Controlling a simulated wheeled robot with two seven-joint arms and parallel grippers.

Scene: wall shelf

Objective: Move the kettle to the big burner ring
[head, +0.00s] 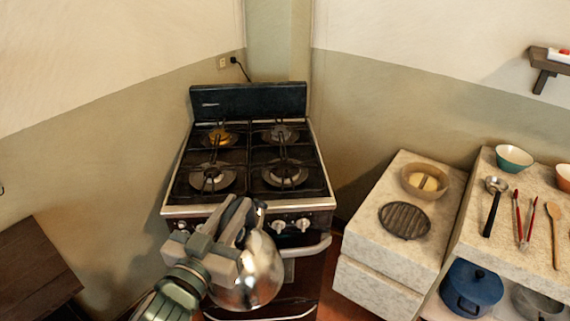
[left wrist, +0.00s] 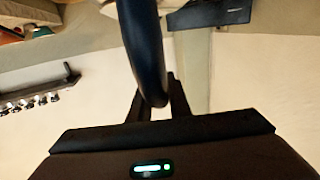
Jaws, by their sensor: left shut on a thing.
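The shiny metal kettle (head: 258,272) hangs in front of the stove, lower than the cooktop in the picture. My left gripper (head: 240,213) is shut on its dark handle, which shows between the fingers in the left wrist view (left wrist: 145,45). The gripper hides part of the kettle. The black stove (head: 248,160) has several burners under dark grates. The front left burner (head: 212,178) and front right burner (head: 285,175) look larger than the back left burner (head: 219,137) and back right burner (head: 280,135). All four burners are bare. My right gripper is not in view.
The stove's front knobs (head: 291,226) and oven handle (head: 305,248) lie close to the kettle. A stone counter (head: 375,250) at the right holds a bowl (head: 424,181) and a round dark trivet (head: 404,220). A dark wooden surface (head: 35,270) is at the lower left.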

